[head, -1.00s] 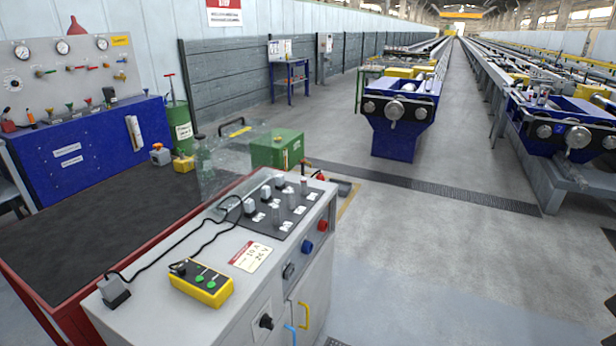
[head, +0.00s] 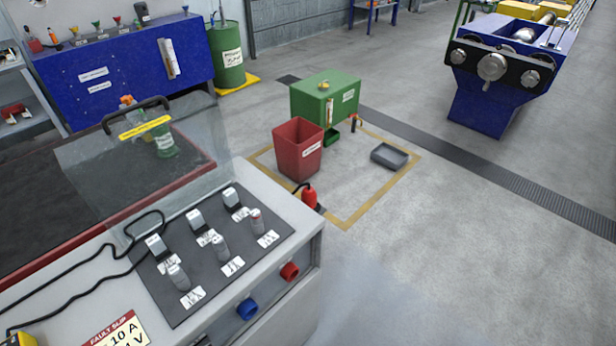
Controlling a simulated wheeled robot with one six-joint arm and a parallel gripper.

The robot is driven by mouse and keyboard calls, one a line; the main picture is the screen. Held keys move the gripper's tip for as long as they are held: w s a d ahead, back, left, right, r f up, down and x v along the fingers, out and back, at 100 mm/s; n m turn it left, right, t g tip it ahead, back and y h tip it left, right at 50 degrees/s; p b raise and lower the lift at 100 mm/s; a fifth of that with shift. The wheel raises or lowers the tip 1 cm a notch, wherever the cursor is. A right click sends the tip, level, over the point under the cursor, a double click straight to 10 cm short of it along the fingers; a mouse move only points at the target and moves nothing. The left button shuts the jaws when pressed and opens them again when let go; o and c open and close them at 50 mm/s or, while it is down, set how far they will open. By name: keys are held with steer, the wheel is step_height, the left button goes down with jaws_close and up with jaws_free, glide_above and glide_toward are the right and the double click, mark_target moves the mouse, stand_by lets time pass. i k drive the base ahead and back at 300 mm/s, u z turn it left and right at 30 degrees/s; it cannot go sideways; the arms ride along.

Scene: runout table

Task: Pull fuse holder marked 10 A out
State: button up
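A dark fuse panel (head: 207,287) lies on top of the grey cabinet (head: 275,187) in the lower left of the head view. Three grey cylindrical fuse holders stand upright in its front row: left (head: 178,276), middle (head: 220,248) and right (head: 257,221). Three pale blocks with dark bases (head: 195,219) stand in the row behind. White labels sit beside them, too small to read, so I cannot tell which is marked 10 A. My gripper is not in view.
A clear guard (head: 190,150) with a black handle stands behind the panel. Black cable (head: 75,255) lies left of it. Blue (head: 247,309) and red (head: 289,271) knobs stick out in front. A red bin (head: 298,150), green box (head: 325,95) and grey tray (head: 390,157) stand on the floor beyond.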

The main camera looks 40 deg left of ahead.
mark_target(255, 214)
steer(key=i, duration=1.3)
steer(key=u, duration=2.9)
